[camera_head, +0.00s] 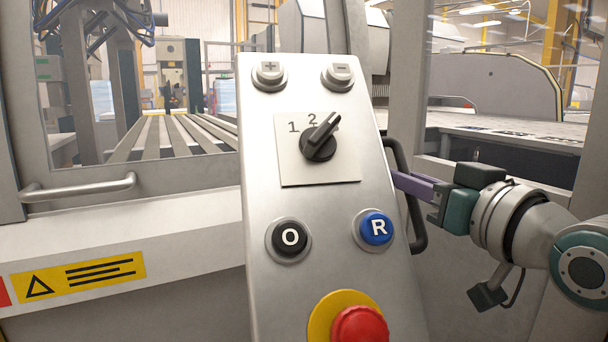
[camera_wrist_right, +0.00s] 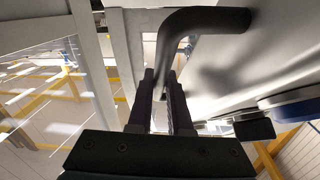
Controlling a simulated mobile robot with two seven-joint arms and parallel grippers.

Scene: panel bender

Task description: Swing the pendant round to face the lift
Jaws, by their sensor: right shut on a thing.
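The pendant (camera_head: 330,205) is a tall grey metal panel, close in front of me and slightly tilted in the head view. It has + and - buttons, a black rotary switch, a black O button, a blue R button and a red emergency stop on yellow. A black bar handle (camera_head: 416,215) runs along its right side; the handle also shows in the right wrist view (camera_wrist_right: 205,18). My right gripper (camera_head: 400,182) comes in from the right and is shut on the handle. Its dark fingers (camera_wrist_right: 162,88) reach to the bar in the wrist view. My left gripper is out of view.
Behind the pendant stands the machine, with a window frame and a bar handle (camera_head: 78,188) at left. A yellow warning label (camera_head: 78,276) is on its front. A slatted table (camera_head: 175,137) lies behind the glass. A grey panel stands close behind my right arm.

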